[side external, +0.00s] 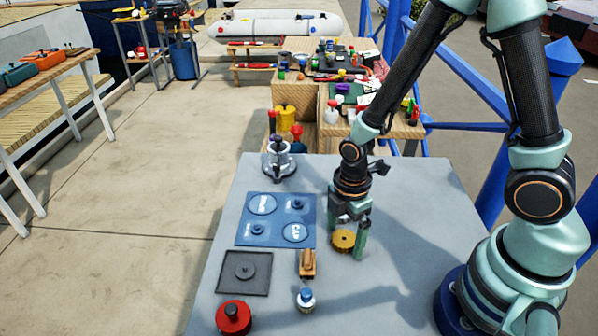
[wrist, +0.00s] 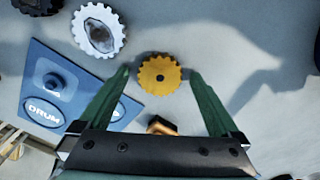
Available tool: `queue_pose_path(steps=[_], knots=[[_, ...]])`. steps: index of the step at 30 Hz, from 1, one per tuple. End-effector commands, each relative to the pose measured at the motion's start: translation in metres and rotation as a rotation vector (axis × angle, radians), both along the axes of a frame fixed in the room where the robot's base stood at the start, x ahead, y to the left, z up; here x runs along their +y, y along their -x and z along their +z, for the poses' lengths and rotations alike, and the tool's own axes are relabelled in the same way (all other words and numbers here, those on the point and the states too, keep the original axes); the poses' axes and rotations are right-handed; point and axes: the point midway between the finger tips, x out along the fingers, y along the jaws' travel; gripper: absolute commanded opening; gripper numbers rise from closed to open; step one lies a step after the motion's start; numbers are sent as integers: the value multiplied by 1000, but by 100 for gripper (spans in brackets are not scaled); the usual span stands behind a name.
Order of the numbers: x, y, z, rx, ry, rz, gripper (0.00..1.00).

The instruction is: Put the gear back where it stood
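The yellow toothed gear (side external: 342,241) lies flat on the grey table, with a dark centre hole visible in the wrist view (wrist: 152,80). My gripper (side external: 351,236) is open above it; in the wrist view its green fingertips (wrist: 160,74) are on either side of the gear, with a gap on each side. A blue board (side external: 278,220) has round pale labelled spots, one reading DRUM, and dark pegs. A dark grey square plate (side external: 259,283) with a central knob lies in front of the board. I cannot tell where the gear stood.
A metal winch-like piece (side external: 280,160) stands at the back left of the table. A wooden-brown block (side external: 307,264), a blue-capped white jar (side external: 305,303) and a red round container (side external: 233,318) are nearer the front. The table right of the gear is clear.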

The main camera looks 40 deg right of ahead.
Motion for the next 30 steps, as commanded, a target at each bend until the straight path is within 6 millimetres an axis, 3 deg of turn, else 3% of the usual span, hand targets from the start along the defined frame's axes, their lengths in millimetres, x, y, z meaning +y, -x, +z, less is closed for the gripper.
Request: queue_pose_path(steps=[5,11,30], knots=[[0,0,2,-1,0,0,98],[0,-1,18,-5,-1,0,98],[0,-1,112,-5,-1,0,98]])
